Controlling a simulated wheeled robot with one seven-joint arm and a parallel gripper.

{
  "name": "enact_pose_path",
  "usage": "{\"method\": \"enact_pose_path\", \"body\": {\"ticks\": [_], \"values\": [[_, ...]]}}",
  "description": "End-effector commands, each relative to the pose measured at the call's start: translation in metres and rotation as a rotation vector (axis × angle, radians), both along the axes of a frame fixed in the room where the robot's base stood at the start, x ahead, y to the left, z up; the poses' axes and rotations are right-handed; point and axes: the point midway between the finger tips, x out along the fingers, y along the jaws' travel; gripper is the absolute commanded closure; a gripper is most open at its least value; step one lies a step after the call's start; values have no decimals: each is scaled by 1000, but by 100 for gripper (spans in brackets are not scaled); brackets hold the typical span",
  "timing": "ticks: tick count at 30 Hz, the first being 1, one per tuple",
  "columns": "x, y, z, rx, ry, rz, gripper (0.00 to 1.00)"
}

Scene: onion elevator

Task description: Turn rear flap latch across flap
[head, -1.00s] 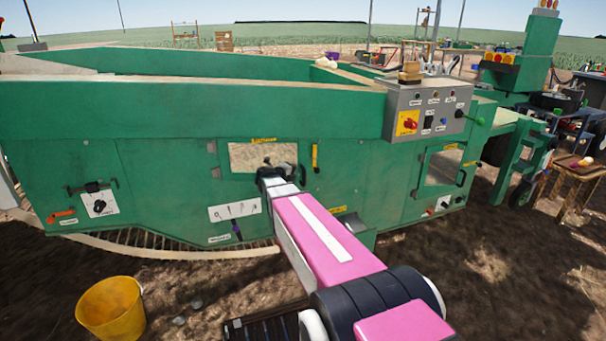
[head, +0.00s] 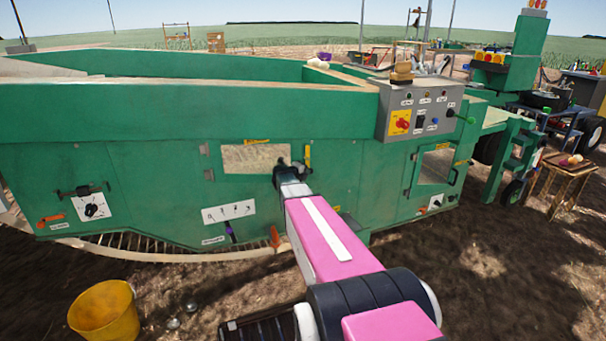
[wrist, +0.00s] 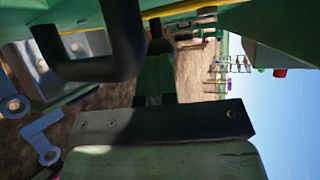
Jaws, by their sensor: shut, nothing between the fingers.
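The green machine side (head: 130,165) has a flap (head: 250,158) with a pale, see-through-looking panel. An upright yellow bar (head: 307,155), possibly the flap latch, sits just right of the flap. It stands beside the flap, not across it. My gripper (head: 283,166) is shut and empty at the flap's lower right corner, just left of and below the yellow bar; contact cannot be told. My gripper covers that corner. In the wrist view, a dark bent handle (wrist: 118,45) and a dark bar on a pale green block (wrist: 165,160) are close up.
A grey control box (head: 420,108) juts out at upper right. A second door with a window (head: 435,165) is further right. A white lever plate (head: 228,212) is below the flap. A yellow bucket (head: 105,312) stands on the soil at lower left.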

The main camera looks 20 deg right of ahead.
Motion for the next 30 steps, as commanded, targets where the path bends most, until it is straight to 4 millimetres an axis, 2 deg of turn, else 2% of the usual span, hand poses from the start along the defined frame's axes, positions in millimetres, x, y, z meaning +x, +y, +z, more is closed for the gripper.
{"method": "enact_pose_path", "body": {"ticks": [11, 30], "values": [[0, 0, 0, -7, 0, 0, 100], [1, -6, -6, -156, -4, 0, 100]]}}
